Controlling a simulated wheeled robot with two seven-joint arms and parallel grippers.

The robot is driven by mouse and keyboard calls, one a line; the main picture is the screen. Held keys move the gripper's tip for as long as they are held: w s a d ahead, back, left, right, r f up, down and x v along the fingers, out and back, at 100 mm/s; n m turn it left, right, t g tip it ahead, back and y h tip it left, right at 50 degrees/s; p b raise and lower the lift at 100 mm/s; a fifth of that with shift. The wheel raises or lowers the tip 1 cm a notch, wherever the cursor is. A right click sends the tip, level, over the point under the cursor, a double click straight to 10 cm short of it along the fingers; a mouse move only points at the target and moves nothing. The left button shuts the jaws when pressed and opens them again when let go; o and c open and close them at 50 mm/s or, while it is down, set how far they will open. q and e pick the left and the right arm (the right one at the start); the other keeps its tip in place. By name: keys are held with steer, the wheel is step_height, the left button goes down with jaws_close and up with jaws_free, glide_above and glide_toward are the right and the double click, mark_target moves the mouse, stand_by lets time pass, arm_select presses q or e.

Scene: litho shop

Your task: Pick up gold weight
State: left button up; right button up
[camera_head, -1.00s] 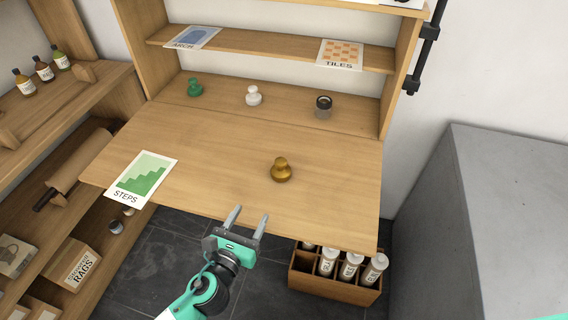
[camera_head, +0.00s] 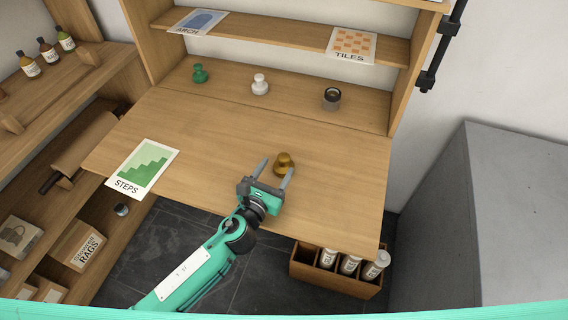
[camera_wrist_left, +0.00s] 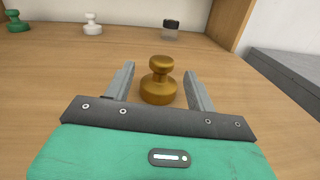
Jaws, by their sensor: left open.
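The gold weight (camera_head: 284,163) stands upright on the wooden desk board (camera_head: 215,140), right of its middle. In the left wrist view the gold weight (camera_wrist_left: 158,82) shows a round knob on a wider base. My left gripper (camera_head: 276,171) is open and empty, close in front of the weight. In the left wrist view its two fingers (camera_wrist_left: 160,88) point to either side of the weight, with gaps visible on both sides. The weight's lower part is partly hidden by the gripper in the head view. My right gripper is not in view.
A green weight (camera_head: 200,74), a white weight (camera_head: 260,84) and a dark-topped jar (camera_head: 332,98) stand at the back. A STEPS card (camera_head: 143,168) lies at the left edge. A bottle crate (camera_head: 334,280) sits below the front edge. The board's middle is clear.

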mark_target(281, 163)
arm_select(q)
steer(key=shift+w+d, duration=0.2)
steer(key=shift+w, duration=0.2)
steer(key=x, duration=0.3)
steer(key=shift+w+d+f, duration=0.2)
steer(key=shift+w+d, duration=0.2)
steer(key=shift+w, duration=0.1)
steer(key=shift+c, duration=0.3)
steer(key=c, duration=1.1)
steer(key=shift+r, duration=0.1)
steer(key=shift+c, duration=0.3)
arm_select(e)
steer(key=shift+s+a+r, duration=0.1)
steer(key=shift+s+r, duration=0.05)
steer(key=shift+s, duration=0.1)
